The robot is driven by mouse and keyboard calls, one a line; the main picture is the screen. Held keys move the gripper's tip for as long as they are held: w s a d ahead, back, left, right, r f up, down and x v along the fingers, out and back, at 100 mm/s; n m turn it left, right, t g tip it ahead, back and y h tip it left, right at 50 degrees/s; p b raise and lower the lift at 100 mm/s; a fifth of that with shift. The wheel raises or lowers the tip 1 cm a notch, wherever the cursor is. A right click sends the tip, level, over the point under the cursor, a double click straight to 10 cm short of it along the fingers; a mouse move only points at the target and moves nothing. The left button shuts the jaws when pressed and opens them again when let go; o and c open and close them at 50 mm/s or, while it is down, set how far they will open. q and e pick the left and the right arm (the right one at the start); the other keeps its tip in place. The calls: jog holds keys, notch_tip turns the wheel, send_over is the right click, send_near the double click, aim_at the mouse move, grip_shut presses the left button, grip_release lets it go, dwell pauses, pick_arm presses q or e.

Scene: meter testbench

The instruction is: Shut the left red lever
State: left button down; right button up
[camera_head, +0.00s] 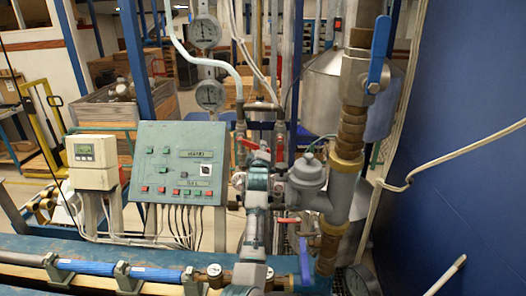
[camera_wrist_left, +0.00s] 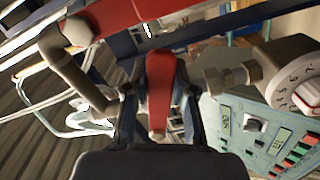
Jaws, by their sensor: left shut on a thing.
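The left red lever (camera_head: 248,143) sits on a vertical pipe right of the green control panel in the head view. My left gripper (camera_head: 259,165) is just below it, with its arm rising from the bottom. In the left wrist view, the dark fingers of my left gripper (camera_wrist_left: 160,112) stand on both sides of a red lever (camera_wrist_left: 160,88), closed on it. Exact contact is partly hidden in the head view. A second red lever (camera_head: 281,154) is just to the right. My right gripper is in neither view.
The green control panel (camera_head: 180,150) and a white meter box (camera_head: 92,160) stand to the left. A grey regulator (camera_head: 307,178) and a thick pipe with a blue lever (camera_head: 379,50) stand close on the right. A lower red lever (camera_head: 289,220) is below.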

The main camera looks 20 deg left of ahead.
pick_arm(q)
jog(key=shift+d+r, duration=0.1)
jog(key=shift+r, duration=0.1)
jog(key=shift+n, duration=0.3)
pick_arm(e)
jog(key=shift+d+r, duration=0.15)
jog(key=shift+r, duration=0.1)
pick_arm(q)
jog(key=c, duration=0.9)
grip_release()
jog(key=shift+w, duration=0.1)
jog(key=shift+c, duration=0.2)
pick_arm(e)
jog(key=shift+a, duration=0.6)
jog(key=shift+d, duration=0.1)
pick_arm(q)
jog(key=v, duration=0.7)
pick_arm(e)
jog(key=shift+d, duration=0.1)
